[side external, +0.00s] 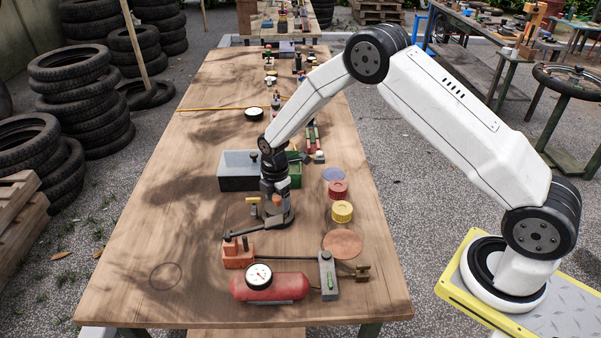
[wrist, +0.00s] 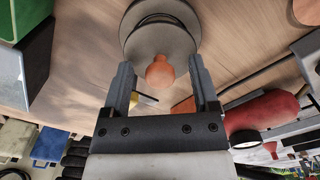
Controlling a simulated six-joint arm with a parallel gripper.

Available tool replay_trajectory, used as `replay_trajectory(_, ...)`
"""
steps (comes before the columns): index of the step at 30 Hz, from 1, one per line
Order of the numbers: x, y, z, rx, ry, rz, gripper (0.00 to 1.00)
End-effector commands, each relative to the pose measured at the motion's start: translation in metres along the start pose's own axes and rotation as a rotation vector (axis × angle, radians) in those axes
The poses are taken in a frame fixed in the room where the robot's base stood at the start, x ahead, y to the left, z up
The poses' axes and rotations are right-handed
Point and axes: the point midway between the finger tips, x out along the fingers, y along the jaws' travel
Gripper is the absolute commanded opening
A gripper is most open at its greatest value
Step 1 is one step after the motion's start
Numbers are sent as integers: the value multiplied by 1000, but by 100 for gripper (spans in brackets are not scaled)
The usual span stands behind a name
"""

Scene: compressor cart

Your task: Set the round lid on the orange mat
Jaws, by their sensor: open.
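The round lid (wrist: 140,42) is a grey disc with an orange knob on top. In the side view the lid (side external: 287,218) is near the middle of the table, partly hidden by my gripper. My gripper (wrist: 160,70) is open, with the knob showing between its fingertips; contact cannot be told. In the side view my gripper (side external: 274,188) points down over the lid. The orange mat (side external: 342,244) is a flat, bare disc on the table, right of and nearer than the lid. A piece of it shows at the wrist view's top right corner (wrist: 307,11).
A red tank (side external: 270,288) with a dial gauge (side external: 259,275) lies in front, beside a grey upright block (side external: 328,277). An orange block (side external: 238,253) is left of the mat. Yellow (side external: 342,212) and red (side external: 338,190) round pieces stand behind it. A grey box (side external: 238,172) is behind the lid.

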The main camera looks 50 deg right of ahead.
Motion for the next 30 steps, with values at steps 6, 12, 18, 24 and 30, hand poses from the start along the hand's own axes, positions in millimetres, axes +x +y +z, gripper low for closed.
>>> replay_trajectory(6, 0, 0, 0, 0, 0, 1, 77)
replay_trajectory(12, 0, 0, 0, 0, 0, 1, 77)
replay_trajectory(18, 0, 0, 0, 0, 0, 1, 26)
replay_trajectory(24, 0, 0, 0, 0, 0, 1, 0)
replay_trajectory(30, -1, 0, 0, 0, 0, 1, 0)
